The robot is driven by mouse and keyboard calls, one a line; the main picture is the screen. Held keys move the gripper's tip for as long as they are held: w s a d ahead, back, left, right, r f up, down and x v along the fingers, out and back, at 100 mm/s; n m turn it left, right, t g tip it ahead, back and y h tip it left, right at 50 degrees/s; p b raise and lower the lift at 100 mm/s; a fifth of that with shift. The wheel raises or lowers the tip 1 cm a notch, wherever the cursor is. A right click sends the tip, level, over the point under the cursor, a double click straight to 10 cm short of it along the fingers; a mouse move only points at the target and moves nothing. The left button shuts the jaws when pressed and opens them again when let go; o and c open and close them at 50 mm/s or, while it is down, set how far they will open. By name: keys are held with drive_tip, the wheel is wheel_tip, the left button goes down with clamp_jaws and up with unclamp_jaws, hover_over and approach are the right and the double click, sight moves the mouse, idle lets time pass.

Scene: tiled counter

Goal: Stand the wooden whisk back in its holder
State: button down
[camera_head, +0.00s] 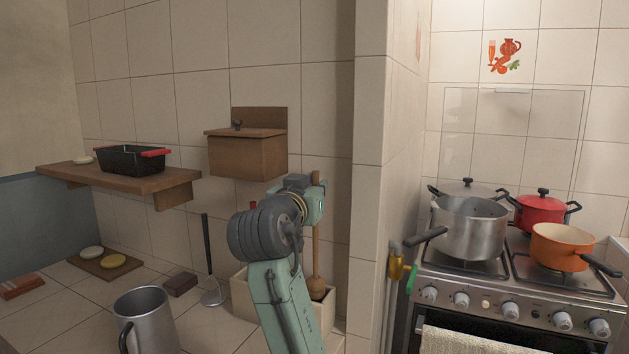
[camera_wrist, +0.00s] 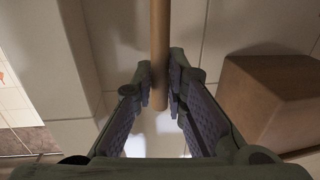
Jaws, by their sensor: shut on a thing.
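The wooden whisk (camera_head: 316,245) is upright in the head view, its rounded head low and its handle rising behind my arm. My gripper (camera_head: 316,200) is shut on the upper part of the handle. In the wrist view the handle (camera_wrist: 159,45) runs between the fingertips of my gripper (camera_wrist: 160,88). A pale open box (camera_head: 240,301), which looks like the holder, stands on the counter, partly hidden behind my arm. The whisk's head overlaps the box's right part in the picture; I cannot tell whether it is inside or above it.
A black-handled ladle (camera_head: 207,250) stands left of the box, near a dark block (camera_head: 180,284) and a metal mug (camera_head: 146,318). A wooden wall box (camera_head: 248,155) hangs above. A tiled wall corner (camera_head: 371,200) is close on the right, with the stove (camera_head: 500,300) beyond.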

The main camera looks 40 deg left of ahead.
sight(314, 233)
drive_tip(key=shift+f+b, duration=2.05)
drive_tip(key=shift+f, duration=1.25)
drive_tip(key=c, duration=1.5)
unclamp_jaws()
drive_tip(key=shift+c, duration=0.2)
drive_tip(key=v, duration=0.7)
drive_tip(key=shift+s, duration=0.2)
